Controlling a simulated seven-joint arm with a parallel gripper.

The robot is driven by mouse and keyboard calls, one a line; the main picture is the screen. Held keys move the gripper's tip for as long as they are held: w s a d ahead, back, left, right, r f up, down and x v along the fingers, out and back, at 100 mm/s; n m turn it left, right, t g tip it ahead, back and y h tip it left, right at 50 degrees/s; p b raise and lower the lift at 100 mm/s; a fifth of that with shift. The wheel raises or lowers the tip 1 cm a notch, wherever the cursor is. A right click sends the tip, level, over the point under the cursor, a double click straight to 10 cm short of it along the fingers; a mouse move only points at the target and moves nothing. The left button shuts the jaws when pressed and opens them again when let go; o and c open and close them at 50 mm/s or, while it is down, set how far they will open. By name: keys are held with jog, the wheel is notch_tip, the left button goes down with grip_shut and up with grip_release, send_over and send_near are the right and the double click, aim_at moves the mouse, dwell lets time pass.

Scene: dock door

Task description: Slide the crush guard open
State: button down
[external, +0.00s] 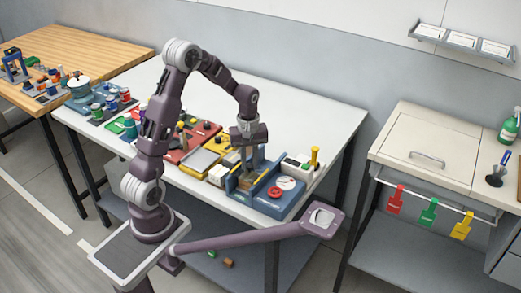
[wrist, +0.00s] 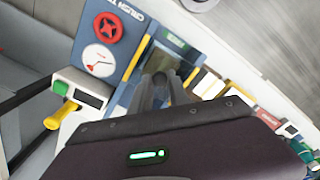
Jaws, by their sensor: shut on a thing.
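The blue crush tester (external: 285,205) stands near the front right edge of the white table. In the wrist view its blue panel (wrist: 123,62) carries the word "CRUSH", a red handwheel (wrist: 109,28) and a round white gauge (wrist: 98,58). The crush guard is at the yellow-edged bay (wrist: 138,56) beside this panel; my fingers hide much of it. My gripper (external: 247,172) points down into the bay. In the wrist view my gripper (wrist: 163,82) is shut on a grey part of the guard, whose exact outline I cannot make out.
A white box with a green button (wrist: 92,98) and a yellow handle (external: 314,157) stands beside the tester. The table's back right (external: 320,115) is clear.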

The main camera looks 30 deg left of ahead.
dwell(0.3)
jog(key=w, duration=1)
jog(key=shift+w, duration=0.35)
jog(key=shift+r, duration=0.1)
jog(key=c, duration=1.3)
grip_release()
jog(key=shift+o, duration=0.2)
notch_tip(320, 180, up, 7)
